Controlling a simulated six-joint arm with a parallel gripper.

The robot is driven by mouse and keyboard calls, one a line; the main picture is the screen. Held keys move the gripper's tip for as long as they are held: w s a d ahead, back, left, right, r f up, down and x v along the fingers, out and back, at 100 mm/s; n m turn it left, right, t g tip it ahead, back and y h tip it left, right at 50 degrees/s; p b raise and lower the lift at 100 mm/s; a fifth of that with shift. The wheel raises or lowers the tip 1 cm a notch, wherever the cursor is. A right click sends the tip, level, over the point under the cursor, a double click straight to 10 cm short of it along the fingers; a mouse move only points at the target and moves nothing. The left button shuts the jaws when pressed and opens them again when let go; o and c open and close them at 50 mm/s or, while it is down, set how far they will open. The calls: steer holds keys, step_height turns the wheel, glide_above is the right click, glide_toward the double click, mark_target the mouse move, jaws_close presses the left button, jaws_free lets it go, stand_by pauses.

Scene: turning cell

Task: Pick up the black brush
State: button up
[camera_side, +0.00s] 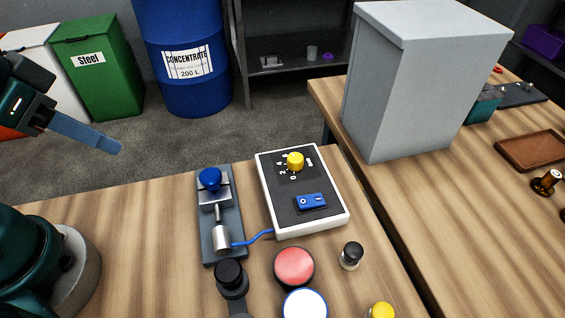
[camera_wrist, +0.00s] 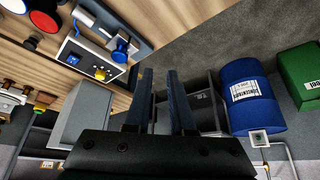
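I cannot make out a black brush for certain. A small black-topped piece with a pale lower part (camera_side: 351,255) stands on the front table, right of the red round pad; it may be the brush. A round black knob-like piece (camera_side: 230,275) is below the metal fixture. My gripper (camera_side: 117,149) is at the upper left in the side view, well away from both. In the wrist view my gripper (camera_wrist: 159,72) shows two dark fingers apart, with nothing between them.
A control box (camera_side: 275,205) with yellow knob and blue switch sits beside a clamp fixture (camera_side: 207,257). A red pad (camera_side: 294,266) and a white disc (camera_side: 305,306) lie nearby. A tall grey cabinet (camera_side: 410,90) stands behind.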

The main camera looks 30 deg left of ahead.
steer(key=o, duration=0.6)
steer(key=shift+c, duration=0.2)
